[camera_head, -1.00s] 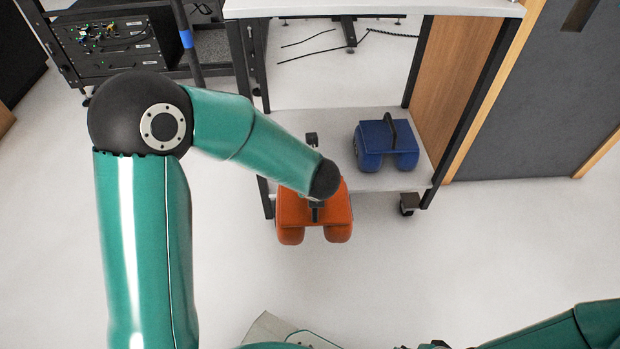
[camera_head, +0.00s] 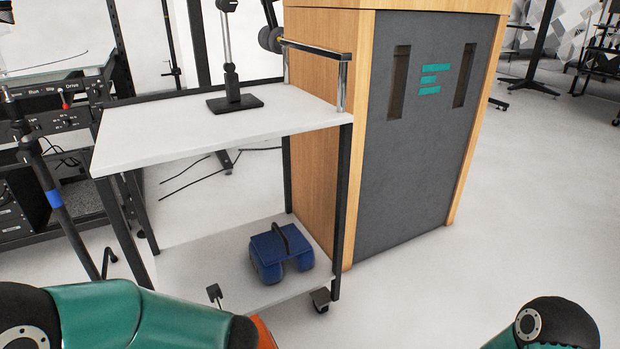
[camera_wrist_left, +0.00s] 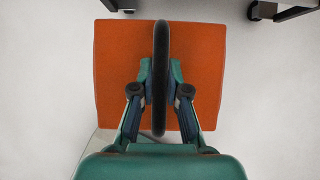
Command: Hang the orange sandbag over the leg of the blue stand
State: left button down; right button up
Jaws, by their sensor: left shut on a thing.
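The orange sandbag (camera_wrist_left: 115,60) fills the middle of the left wrist view, with its black strap handle (camera_wrist_left: 160,120) running up the centre. My left gripper (camera_wrist_left: 160,74) is shut on that handle, one finger on each side. In the head view only a sliver of the orange sandbag (camera_head: 265,336) shows at the bottom, behind my left arm; the gripper is hidden there. A black pole with a blue band (camera_head: 54,198), likely the blue stand, leans at the left. Its foot is hidden or out of view. My right gripper is not in view; only part of my right arm shows.
A white cart (camera_head: 220,135) stands ahead, with a blue sandbag (camera_head: 275,250) on its lower shelf and a caster (camera_head: 320,299) at its near right corner. A wood and grey cabinet (camera_head: 420,140) is behind it. An equipment rack (camera_head: 60,125) stands left. Floor at right is clear.

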pick_arm(q)
jog(key=w+r+n+p, duration=0.1)
jog(key=w+a+r+n+g+y+p, duration=0.1)
jog(key=w+r+n, duration=0.1)
jog(key=shift+a+r, duration=0.1)
jog(key=shift+r, duration=0.05)
jog(key=n, duration=0.1)
jog(key=a+r+n+g+y+p, duration=0.1)
jog(key=n, duration=0.1)
jog(key=r+n+g+y+p, duration=0.1)
jog(key=n, duration=0.1)
jog(key=shift+w+a+r, duration=0.1)
jog(key=shift+w+a, duration=0.05)
jog(key=shift+a, duration=0.2)
jog(key=s+r+n+g+p, duration=0.1)
jog(key=s+r+n+g, duration=0.55)
jog(key=n, duration=0.45)
notch_tip(320, 180, up, 31)
jog(key=p, duration=3.7)
jog(key=shift+f+h+p, duration=0.15)
jog(key=shift+h+p, duration=0.2)
jog(key=shift+h, duration=0.05)
jog(key=shift+d, duration=0.1)
